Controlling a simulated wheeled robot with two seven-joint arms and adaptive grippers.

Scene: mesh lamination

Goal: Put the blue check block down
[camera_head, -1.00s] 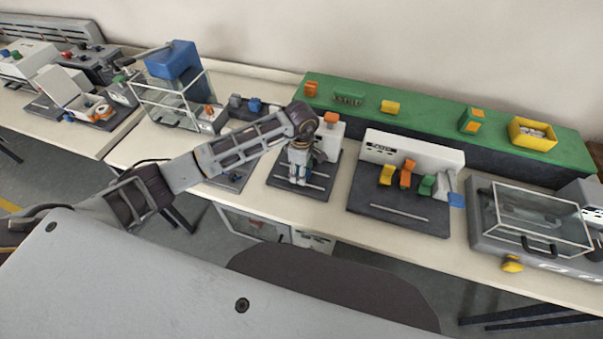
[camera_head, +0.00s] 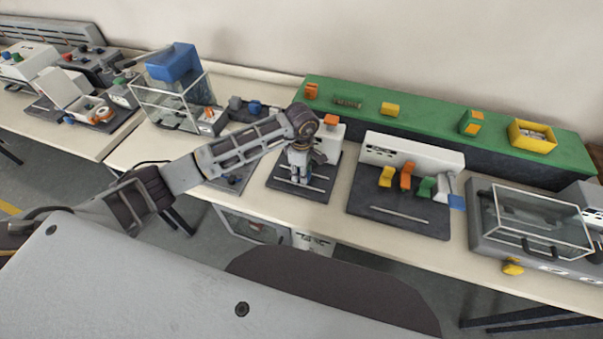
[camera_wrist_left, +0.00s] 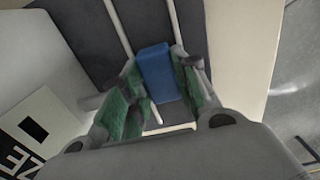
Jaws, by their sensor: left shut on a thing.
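My left gripper (camera_head: 298,180) is over a dark station plate (camera_head: 312,190) with pale rails, in front of a white housing with an orange top. In the left wrist view its green-padded fingers are on both sides of the blue check block (camera_wrist_left: 157,72) and shut on it. The block is above or on the dark plate between the pale rails; I cannot tell whether it touches. In the head view the gripper hides the block. My right gripper is out of view.
To the right stands a station (camera_head: 400,213) with yellow, orange and green blocks. A clear-lidded grey box (camera_head: 487,215) is beyond it. A green shelf (camera_head: 430,112) runs behind, with a yellow bin (camera_head: 517,137). A clear box with a blue top (camera_head: 172,62) stands left.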

